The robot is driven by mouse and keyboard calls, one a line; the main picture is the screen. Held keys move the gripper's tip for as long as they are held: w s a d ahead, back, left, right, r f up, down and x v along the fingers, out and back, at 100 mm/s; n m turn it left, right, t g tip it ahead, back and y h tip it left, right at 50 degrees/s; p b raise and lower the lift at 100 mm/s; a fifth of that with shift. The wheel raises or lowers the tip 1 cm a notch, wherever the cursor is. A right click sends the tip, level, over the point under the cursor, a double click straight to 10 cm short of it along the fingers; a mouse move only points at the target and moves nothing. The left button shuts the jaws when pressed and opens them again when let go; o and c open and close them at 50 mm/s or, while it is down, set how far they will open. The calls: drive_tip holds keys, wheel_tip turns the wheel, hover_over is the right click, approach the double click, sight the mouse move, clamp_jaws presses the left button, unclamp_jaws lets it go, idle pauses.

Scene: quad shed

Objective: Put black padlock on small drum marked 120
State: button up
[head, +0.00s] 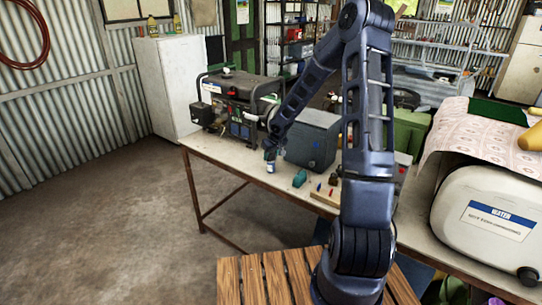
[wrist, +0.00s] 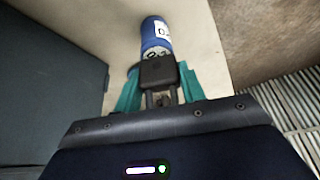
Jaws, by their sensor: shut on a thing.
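The black padlock (wrist: 158,71) is between the teal fingers of my gripper (wrist: 160,88) in the wrist view, with its shackle toward my palm. My gripper is shut on it. A small blue drum (wrist: 150,31) with a white label stands just beyond the padlock; only part of its marking shows, so I cannot read the full number. The padlock overlaps the drum's near end in this view, and I cannot tell whether they touch. In the head view the small drum (head: 270,167) stands on the bench below my gripper (head: 271,153); the padlock is too small to make out there.
A dark grey box (head: 312,140) stands close to the right of my gripper, and a generator (head: 236,103) behind left. A teal object (head: 300,178) and a wooden block (head: 325,196) with small coloured items lie to the right. The bench's front edge (head: 225,180) is near.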

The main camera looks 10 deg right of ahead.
drive_tip(key=shift+f, duration=0.1)
drive_tip(key=o, duration=1.1)
drive_tip(key=shift+c, duration=0.2)
drive_tip(key=shift+s+d+r, duration=0.1)
drive_tip(key=shift+r, duration=0.35)
drive_tip(key=s+d+r+m+h, duration=0.1)
drive_tip(key=s+d+r+h, duration=0.15)
drive_tip(key=s+r, duration=0.55)
drive_tip(key=s+d+r+h, duration=0.1)
drive_tip(key=s+d+r, duration=0.3)
drive_tip(key=r, duration=0.6)
drive_tip(key=s+d+r+m, duration=0.1)
drive_tip(key=s+r, duration=0.3)
drive_tip(key=s, duration=0.5)
drive_tip(key=s+d+r+m+y, duration=0.1)
drive_tip(key=s+r, duration=0.3)
drive_tip(key=s, duration=0.5)
drive_tip(key=s+d+r+m, duration=0.1)
drive_tip(key=s+d+r, duration=0.1)
drive_tip(key=s, duration=0.8)
drive_tip(key=shift+d+r+t+y, duration=0.25)
drive_tip(key=shift+r+t+y, duration=0.1)
drive_tip(key=shift+r, duration=0.55)
